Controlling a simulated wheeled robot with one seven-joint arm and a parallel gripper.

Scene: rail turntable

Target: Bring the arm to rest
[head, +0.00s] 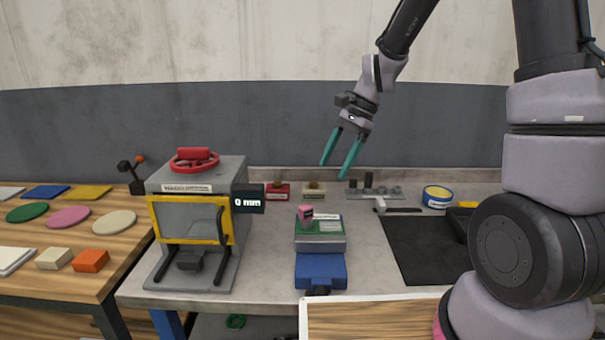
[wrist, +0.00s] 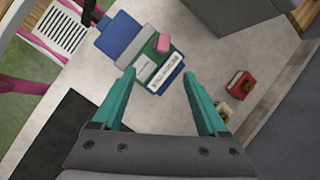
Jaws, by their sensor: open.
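My gripper (head: 341,155) has two teal fingers and hangs above the back of the grey bench, in front of the wall. Its fingers are spread apart and nothing is between them. It also shows in the wrist view (wrist: 163,100), pointing down towards the bench. A blue vise-like block (head: 320,268) with a green-topped grey part (head: 320,236) and a small pink piece (head: 305,212) stands below it, apart from the fingers. The blue block also shows in the wrist view (wrist: 120,35).
A grey press (head: 196,262) with a red handwheel and yellow-framed window stands left of the blue block. A black mat (head: 425,252) and a yellow-and-blue tin (head: 437,196) lie to the right. A wooden table (head: 110,262) at far left holds coloured discs and blocks. The air around my gripper is clear.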

